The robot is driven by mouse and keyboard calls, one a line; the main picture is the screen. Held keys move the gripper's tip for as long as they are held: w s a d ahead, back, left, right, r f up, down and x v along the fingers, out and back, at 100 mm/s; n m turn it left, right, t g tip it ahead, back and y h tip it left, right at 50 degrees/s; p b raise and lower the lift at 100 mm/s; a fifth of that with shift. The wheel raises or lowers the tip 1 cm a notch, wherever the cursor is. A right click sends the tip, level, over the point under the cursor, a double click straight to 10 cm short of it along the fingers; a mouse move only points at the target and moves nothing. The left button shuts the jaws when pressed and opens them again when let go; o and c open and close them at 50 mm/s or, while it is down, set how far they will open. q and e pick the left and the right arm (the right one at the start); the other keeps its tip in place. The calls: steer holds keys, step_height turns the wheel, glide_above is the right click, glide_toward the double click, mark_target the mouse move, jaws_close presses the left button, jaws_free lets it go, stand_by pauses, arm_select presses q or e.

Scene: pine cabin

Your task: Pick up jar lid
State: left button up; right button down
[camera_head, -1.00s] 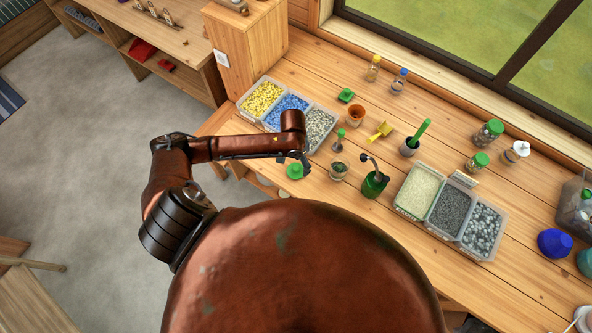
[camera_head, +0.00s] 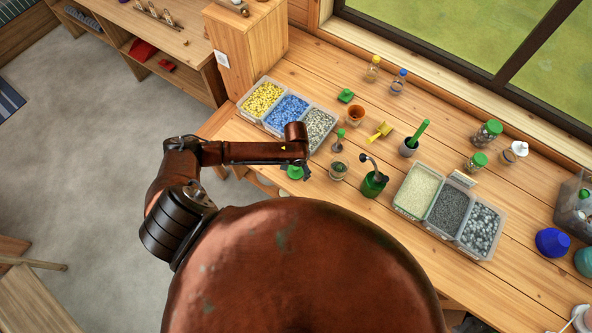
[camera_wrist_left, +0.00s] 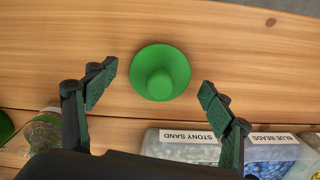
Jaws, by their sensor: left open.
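The jar lid (camera_head: 295,175) is a round green lid with a knob, lying on the wooden bench near its front edge. In the head view my left gripper (camera_head: 294,167) is over it and partly hides it. In the left wrist view the whole lid (camera_wrist_left: 160,72) shows on bare wood. My open left gripper (camera_wrist_left: 157,80) has one finger to each side of it, and nothing is between the fingers except the view of the lid. Whether the fingers are at the lid's height I cannot tell. My right gripper is not in view.
A tray of yellow, blue and grey fill (camera_head: 287,107) stands just behind the lid. An open glass jar (camera_head: 339,171), a small green-handled tool (camera_head: 338,143) and a green spray bottle (camera_head: 374,182) stand to the right.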

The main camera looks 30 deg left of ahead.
arm_select(q)
steer(key=shift+c, duration=0.5)
steer(key=c, duration=0.9)
steer(key=shift+c, duration=0.2)
